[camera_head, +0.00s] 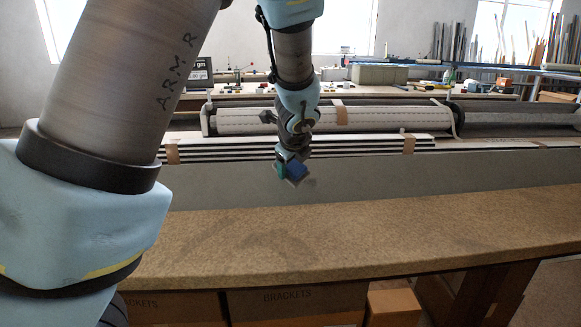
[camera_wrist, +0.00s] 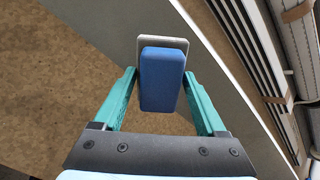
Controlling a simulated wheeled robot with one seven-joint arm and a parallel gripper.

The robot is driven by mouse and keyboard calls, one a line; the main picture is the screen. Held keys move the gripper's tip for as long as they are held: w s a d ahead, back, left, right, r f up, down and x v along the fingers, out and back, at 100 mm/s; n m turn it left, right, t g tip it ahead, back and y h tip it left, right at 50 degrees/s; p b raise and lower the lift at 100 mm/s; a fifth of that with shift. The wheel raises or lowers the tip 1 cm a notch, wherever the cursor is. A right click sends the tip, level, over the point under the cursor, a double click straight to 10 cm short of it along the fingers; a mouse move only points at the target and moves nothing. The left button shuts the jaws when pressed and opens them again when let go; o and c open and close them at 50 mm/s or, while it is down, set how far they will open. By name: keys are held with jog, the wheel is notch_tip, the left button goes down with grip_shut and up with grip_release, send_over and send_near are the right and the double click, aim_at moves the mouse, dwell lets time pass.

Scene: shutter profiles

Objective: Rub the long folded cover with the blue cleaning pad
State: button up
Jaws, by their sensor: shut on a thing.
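The blue cleaning pad (camera_head: 297,170) has a grey backing and is between the teal fingers of my gripper (camera_head: 288,171). In the wrist view the blue block of the pad (camera_wrist: 163,78) sits between the fingertips (camera_wrist: 159,76). The long folded cover (camera_head: 420,181) appears as a smooth grey-green panel running lengthwise along the workbench. It also shows as a pale grey surface in the wrist view (camera_wrist: 100,25). The pad is in front of or over the cover, left of centre in the head view, with a faint shadow beside it. I cannot tell whether they touch.
Behind the cover lie stacked pale slats (camera_head: 370,147) and a wrapped roll (camera_head: 385,117). The brown workbench top (camera_head: 380,229) is clear in front. Cardboard boxes (camera_head: 297,300) sit underneath. A farther bench (camera_head: 395,92) holds tools.

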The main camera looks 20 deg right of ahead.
jog(key=shift+b+x, duration=0.4)
jog(key=shift+x, duration=2.05)
jog(key=shift+x, duration=0.95)
jog(key=shift+s+d+r, duration=0.1)
jog(key=shift+s+d, duration=0.1)
jog(key=shift+d, duration=0.4)
jog(key=shift+s+d, duration=0.2)
jog(key=shift+d, duration=0.35)
jog(key=shift+s+d+r, duration=0.1)
jog(key=shift+s+d, duration=0.15)
jog(key=shift+d, duration=0.35)
jog(key=shift+s+d+f, duration=0.1)
jog(key=shift+s+d, duration=0.1)
jog(key=shift+d, duration=0.6)
jog(key=shift+s+d+f, duration=0.1)
jog(key=shift+s+d, duration=0.1)
jog(key=shift+d, duration=0.85)
jog(key=shift+f, duration=0.1)
jog(key=shift+a, duration=0.15)
